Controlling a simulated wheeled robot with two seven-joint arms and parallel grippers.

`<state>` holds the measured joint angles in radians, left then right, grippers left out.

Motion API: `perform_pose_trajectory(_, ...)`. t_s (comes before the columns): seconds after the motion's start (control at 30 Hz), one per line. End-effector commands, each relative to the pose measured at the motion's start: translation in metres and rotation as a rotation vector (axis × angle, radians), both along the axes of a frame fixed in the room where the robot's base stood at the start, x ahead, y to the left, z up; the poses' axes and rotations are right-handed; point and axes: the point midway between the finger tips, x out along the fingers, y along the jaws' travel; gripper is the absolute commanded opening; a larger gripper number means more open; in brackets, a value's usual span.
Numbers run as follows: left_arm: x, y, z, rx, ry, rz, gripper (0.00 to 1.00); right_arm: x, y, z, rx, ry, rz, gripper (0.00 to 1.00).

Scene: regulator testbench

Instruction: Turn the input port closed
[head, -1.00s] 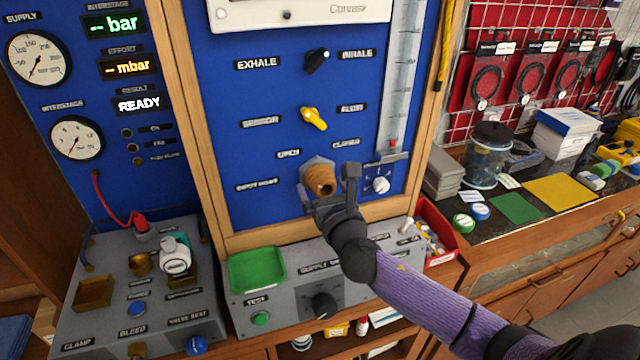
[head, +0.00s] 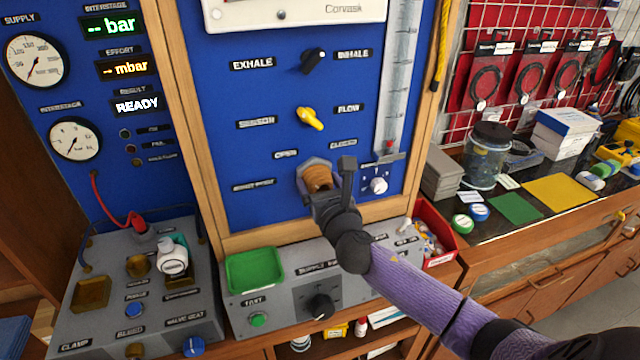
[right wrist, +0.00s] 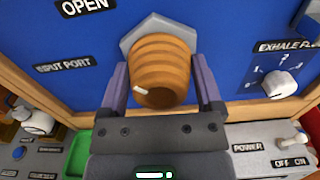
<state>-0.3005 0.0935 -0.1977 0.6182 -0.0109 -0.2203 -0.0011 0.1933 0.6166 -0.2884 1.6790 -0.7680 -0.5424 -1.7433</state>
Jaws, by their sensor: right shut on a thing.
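The input port (head: 318,177) is a ribbed, orange-brown round fitting with a grey hexagonal base on the blue panel. It sits below the OPEN label (head: 285,154) and the CLOSED label (head: 343,143). In the right wrist view the port (right wrist: 161,62) is between the two fingers of my right gripper (right wrist: 159,82), which is shut on its sides. A small white mark shows at the port's lower left rim there. In the head view my right gripper (head: 327,180) hides the port's lower right part. My left gripper is out of view.
A small white dial (head: 378,185) sits close to the right of the gripper. A yellow knob (head: 311,118) and a black knob (head: 313,61) are above. The grey bench box with a green tray (head: 256,270) lies below.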

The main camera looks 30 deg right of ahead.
Motion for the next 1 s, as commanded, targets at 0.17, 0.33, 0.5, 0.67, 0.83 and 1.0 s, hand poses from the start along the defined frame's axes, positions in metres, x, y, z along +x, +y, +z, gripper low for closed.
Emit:
perform_pose_trajectory(0.17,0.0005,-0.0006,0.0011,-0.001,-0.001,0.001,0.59,-0.0001,0.0000,-0.0002,0.064,-0.014,-0.001,0.25)
perform_pose_trajectory(0.33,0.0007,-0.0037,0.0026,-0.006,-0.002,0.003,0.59,-0.0001,-0.0001,-0.0001,0.185,-0.043,-0.001,0.25)
perform_pose_trajectory(0.5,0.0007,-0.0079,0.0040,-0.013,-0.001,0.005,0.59,-0.0001,0.0000,-0.0001,0.340,-0.081,-0.001,0.25)
perform_pose_trajectory(0.67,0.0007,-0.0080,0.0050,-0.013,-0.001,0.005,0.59,-0.0001,-0.0001,0.0001,0.487,-0.117,-0.001,0.25)
perform_pose_trajectory(0.83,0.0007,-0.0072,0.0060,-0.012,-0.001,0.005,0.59,0.0000,-0.0001,0.0001,0.647,-0.155,-0.001,0.25)
perform_pose_trajectory(1.0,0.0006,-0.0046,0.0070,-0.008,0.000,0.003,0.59,-0.0001,-0.0001,0.0000,0.803,-0.193,-0.001,0.25)
